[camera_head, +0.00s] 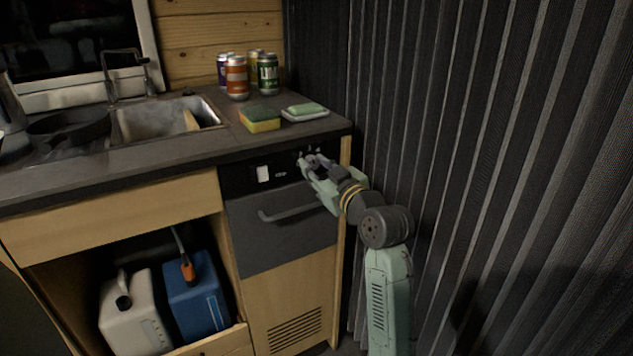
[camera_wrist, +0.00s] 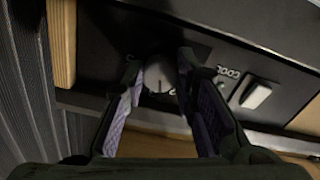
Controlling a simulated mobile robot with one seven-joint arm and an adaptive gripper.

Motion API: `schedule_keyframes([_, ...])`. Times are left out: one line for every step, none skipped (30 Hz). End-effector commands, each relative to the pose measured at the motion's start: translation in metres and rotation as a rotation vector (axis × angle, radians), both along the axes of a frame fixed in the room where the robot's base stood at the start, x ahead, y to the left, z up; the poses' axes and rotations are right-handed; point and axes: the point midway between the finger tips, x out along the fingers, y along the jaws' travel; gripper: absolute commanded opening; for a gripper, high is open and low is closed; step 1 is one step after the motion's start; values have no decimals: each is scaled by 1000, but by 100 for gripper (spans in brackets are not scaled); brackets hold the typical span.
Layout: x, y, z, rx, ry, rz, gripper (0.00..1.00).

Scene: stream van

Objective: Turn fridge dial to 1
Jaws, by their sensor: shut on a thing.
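The fridge (camera_head: 282,232) is built into the counter's right end, with a dark door and a black control panel (camera_head: 235,181) above it. The round grey dial (camera_wrist: 158,75) sits on that panel and shows between my fingers in the wrist view. My gripper (camera_head: 305,163) reaches the panel's right end in the head view. It also shows in the wrist view (camera_wrist: 160,80), with its two fingers on either side of the dial, shut on it. A pointer mark shows on the dial, but I cannot read the numbers around it.
A white rocker switch (camera_head: 263,174) is on the panel left of the dial. The door handle (camera_head: 290,214) sticks out below. A sponge (camera_head: 260,119), a soap dish (camera_head: 305,113) and several cans (camera_head: 237,78) stand on the counter. A ribbed curtain (camera_head: 480,150) closes off the right side.

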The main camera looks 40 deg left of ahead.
Motion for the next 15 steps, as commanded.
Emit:
schedule_keyframes([1,-1,-5,-16,-43,-2,0])
schedule_keyframes([1,-1,-5,-27,-70,-2,0])
schedule_keyframes([0,0,-5,-42,-105,-1,0])
schedule_keyframes([1,0,-5,-54,-130,-1,0])
schedule_keyframes([1,-1,-5,-65,-157,-2,0])
schedule_keyframes([1,-1,-5,-79,-192,-2,0])
schedule_keyframes([1,-1,-5,-90,-217,-1,0])
schedule_keyframes([1,0,-5,-101,-244,-1,0])
schedule_keyframes([1,-1,-5,-116,-280,-1,0])
schedule_keyframes([1,-1,-5,-127,-305,-2,0])
schedule_keyframes([1,-1,-5,-138,-331,-2,0])
schedule_keyframes([1,0,-5,-152,-368,-1,0])
schedule_keyframes([1,0,-5,-164,-393,-1,0])
schedule_keyframes([1,-1,-4,-174,-419,-1,0])
schedule_keyframes([1,-1,-4,-188,-455,-1,0])
